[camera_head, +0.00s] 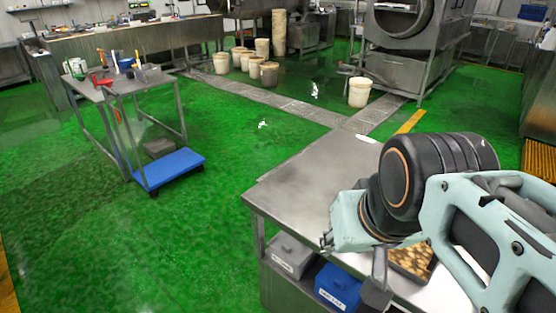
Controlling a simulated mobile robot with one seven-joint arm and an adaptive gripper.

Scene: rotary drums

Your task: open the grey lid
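A grey box (290,264) with a white label on its front sits on the shelf under the metal table. Its grey lid (291,245) appears to be on, partly shadowed by the tabletop. A blue box (338,286) with a label stands to its right. My gripper (376,292) shows only in part at the lower right, dark grey, in front of the table's edge and right of the blue box. It is apart from the grey lid in the picture. Its fingers are not clear, so I cannot tell whether it is open. My arm covers the table's right part.
The metal table (305,185) has a bare left top. A tray of brown round items (411,262) lies partly behind my arm. Green floor (215,235) is free to the left. A cart (120,82) with a blue step (172,168) stands farther left. Buckets (359,92) and drum machines stand behind.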

